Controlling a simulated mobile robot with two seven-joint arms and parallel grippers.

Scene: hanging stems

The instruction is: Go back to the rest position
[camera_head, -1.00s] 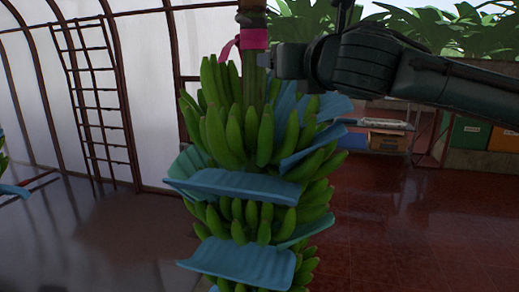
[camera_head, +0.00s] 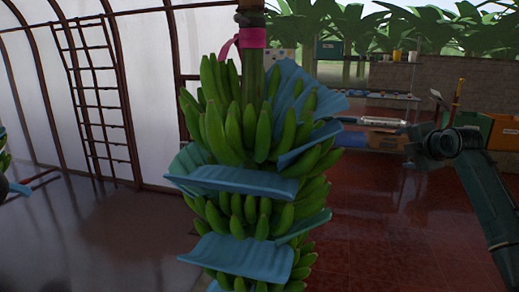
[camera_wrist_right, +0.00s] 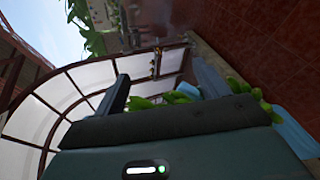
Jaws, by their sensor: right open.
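My right gripper (camera_head: 448,108) is at the right of the head view, on my dark green arm that comes up from the lower right. It is well apart from the banana bunch (camera_head: 243,128). In the right wrist view its two fingers (camera_wrist_right: 160,88) stand wide apart with nothing gripped. Part of the green bunch (camera_wrist_right: 182,97) shows beyond them. The bunch hangs upright on its stem, with blue sheets (camera_head: 238,181) tucked between its layers and a pink ribbon (camera_head: 251,38) round the stem above. I cannot make out my left gripper.
A ladder-like rack (camera_head: 97,95) stands against the pale greenhouse wall at the left. A bench (camera_head: 385,97) and a low block wall are at the back right. Part of another bunch shows at the far left edge. The red tiled floor (camera_head: 390,220) is clear.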

